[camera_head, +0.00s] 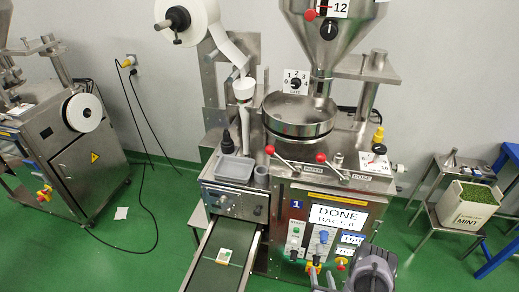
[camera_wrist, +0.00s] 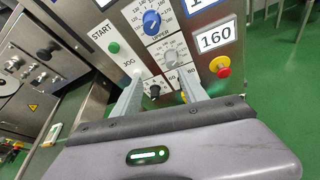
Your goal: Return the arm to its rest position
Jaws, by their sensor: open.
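My gripper (camera_wrist: 160,98) is open and empty in the wrist view, its two grey fingers apart in front of the machine's control panel. A black knob shows between the fingers. In the head view part of my arm (camera_head: 372,270) shows at the lower right, in front of the teabag machine (camera_head: 277,207). The machine's display (camera_head: 338,217) reads DONE. The green START button (camera_wrist: 113,47), a blue knob (camera_wrist: 152,22) and a red stop button (camera_wrist: 221,68) are on the panel near the fingers. I cannot tell whether the fingers touch the panel.
An outfeed belt (camera_head: 211,271) with a small packet (camera_head: 224,256) on it runs toward the front. A MINT bin (camera_head: 468,206) stands on a metal stand at the right. A second machine (camera_head: 75,165) stands at the left.

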